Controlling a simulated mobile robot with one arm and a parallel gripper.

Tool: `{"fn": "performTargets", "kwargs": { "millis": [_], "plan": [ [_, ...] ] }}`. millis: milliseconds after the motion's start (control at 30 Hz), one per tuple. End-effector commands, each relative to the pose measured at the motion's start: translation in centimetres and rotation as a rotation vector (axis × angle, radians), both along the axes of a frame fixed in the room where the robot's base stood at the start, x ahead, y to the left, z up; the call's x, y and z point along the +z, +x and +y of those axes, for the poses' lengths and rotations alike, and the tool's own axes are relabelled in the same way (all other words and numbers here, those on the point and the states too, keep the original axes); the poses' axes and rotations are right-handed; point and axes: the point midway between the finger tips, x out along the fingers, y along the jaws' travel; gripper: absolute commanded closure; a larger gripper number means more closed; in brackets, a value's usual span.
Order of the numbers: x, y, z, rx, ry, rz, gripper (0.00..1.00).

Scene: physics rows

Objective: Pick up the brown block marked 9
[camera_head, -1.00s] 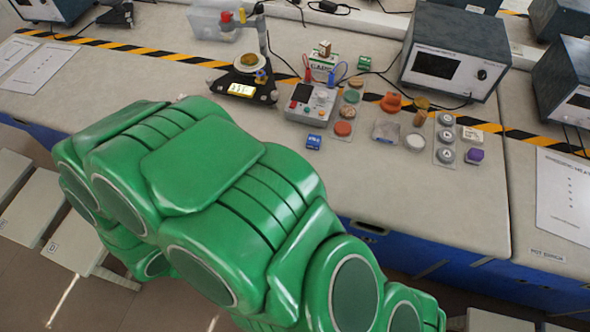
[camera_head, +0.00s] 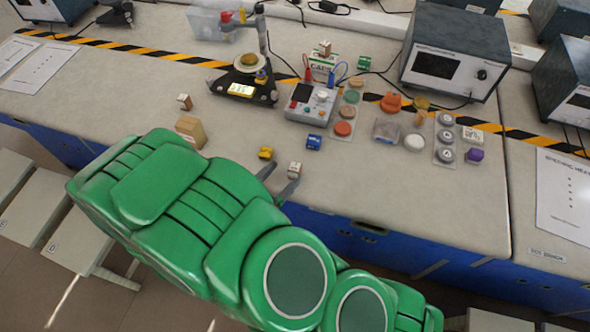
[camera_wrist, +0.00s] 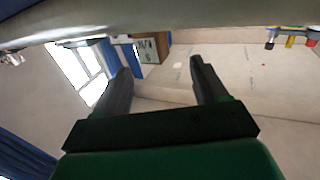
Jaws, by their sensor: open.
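No 9 can be read on any block in these frames. Several small blocks with brown or tan sides show in the head view: one (camera_head: 294,170) near the table's front edge, one (camera_head: 184,101) at the left, and one (camera_head: 324,48) on a green-and-white box at the back. A larger tan block (camera_head: 190,132) stands behind my arm at the left. My gripper (camera_head: 278,182) is open at the table's front edge, its right finger close beside the front block. In the wrist view my gripper (camera_wrist: 161,78) shows two parted fingers with no block between them.
A yellow piece (camera_head: 265,153) and a blue block (camera_head: 314,142) lie near my gripper. A meter (camera_head: 311,104), a scale (camera_head: 245,84) and several discs and weights stand farther back. A large grey instrument (camera_head: 455,50) stands at the back right. The front right tabletop is clear.

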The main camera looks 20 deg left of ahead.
Motion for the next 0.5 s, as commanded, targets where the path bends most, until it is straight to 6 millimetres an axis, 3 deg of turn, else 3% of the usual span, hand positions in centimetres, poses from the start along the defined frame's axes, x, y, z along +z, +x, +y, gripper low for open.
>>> {"fn": "performTargets", "kwargs": {
  "millis": [500],
  "plan": [
    [-0.4, 3.3, -2.0, 0.000, -0.003, -0.002, 0.28]
  ]
}}
